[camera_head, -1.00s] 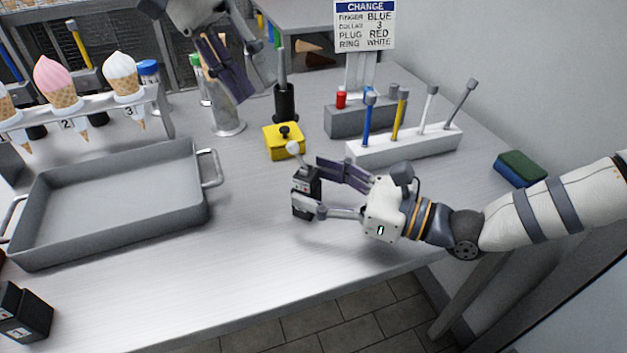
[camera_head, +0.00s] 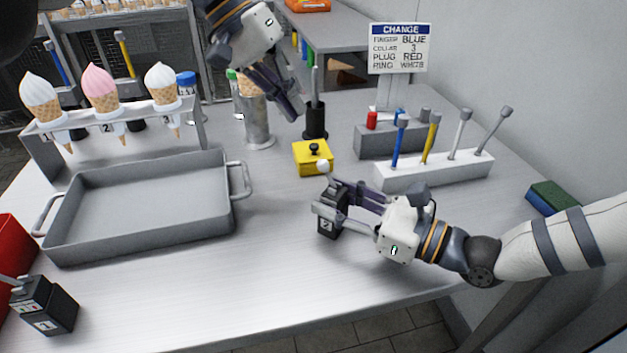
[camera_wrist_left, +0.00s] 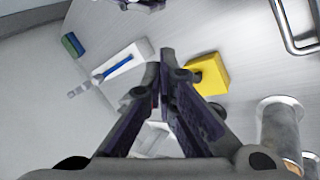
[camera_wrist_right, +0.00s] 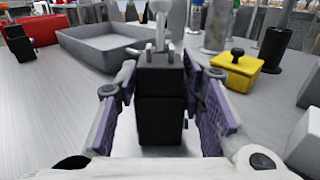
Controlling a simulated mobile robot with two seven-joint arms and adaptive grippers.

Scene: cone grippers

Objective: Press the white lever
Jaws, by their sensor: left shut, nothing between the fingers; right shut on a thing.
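A black box (camera_head: 332,222) marked 2 stands on the table with a small lever topped by a white knob (camera_head: 323,168). My right gripper (camera_head: 334,199) is shut on this box, one finger on each side. The right wrist view shows the box (camera_wrist_right: 160,108) between the fingers, with its pale lever (camera_wrist_right: 160,32) above. A white lever (camera_head: 461,133) also stands in a white block (camera_head: 430,172), beside blue, yellow and grey ones. My left gripper (camera_head: 294,112) is shut and empty, in the air above the table, behind the yellow box (camera_head: 313,166). Its closed fingers show in the left wrist view (camera_wrist_left: 158,78).
A grey tray (camera_head: 70,222) lies at left, before a cone rack (camera_head: 105,132). A metal cup (camera_head: 258,128) and a black holder (camera_head: 315,123) stand near my left gripper. Another black box (camera_head: 47,310) is at lower left. The front middle of the table is clear.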

